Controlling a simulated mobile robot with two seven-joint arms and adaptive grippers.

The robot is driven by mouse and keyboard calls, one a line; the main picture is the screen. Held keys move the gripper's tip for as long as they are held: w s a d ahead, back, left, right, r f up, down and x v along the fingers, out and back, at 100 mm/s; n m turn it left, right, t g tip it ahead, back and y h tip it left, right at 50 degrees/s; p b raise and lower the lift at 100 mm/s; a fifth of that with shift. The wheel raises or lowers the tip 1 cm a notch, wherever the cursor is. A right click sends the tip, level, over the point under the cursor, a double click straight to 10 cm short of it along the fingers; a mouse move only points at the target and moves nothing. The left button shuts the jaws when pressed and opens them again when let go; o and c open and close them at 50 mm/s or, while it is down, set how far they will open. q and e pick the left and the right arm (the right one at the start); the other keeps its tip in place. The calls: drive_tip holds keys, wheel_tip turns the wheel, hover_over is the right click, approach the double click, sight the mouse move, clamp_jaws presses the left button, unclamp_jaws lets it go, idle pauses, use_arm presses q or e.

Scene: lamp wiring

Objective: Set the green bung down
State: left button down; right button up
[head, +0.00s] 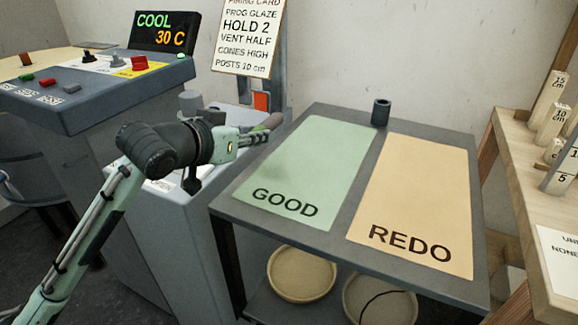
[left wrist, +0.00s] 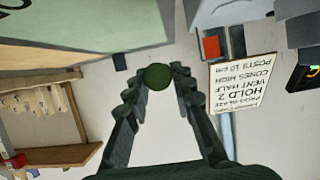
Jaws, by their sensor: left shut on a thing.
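My left gripper (head: 262,133) is shut on the green bung (head: 273,120), which shows as a small dull green piece at the fingertips in the head view. In the left wrist view the bung (left wrist: 158,76) is a dark green round end between the two fingertips. Height above the table is hard to tell. My right gripper is not in view.
The orange REDO panel (head: 415,200) lies right of GOOD; both panels are bare. A small dark cup (head: 381,112) stands at the table's back edge. A control console (head: 105,90) stands left, a wooden shelf (head: 515,160) right. Round bowls (head: 302,274) sit below the table.

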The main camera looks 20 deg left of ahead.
use_arm(q)
hover_over(281, 182)
wheel_tip(281, 182, down, 3)
drive_tip(key=shift+f, duration=0.2)
drive_tip(key=shift+d+f, duration=0.1)
drive_tip(key=shift+f, duration=1.95)
drive_tip(key=shift+f, duration=0.2)
drive_tip(key=c, duration=1.3)
unclamp_jaws()
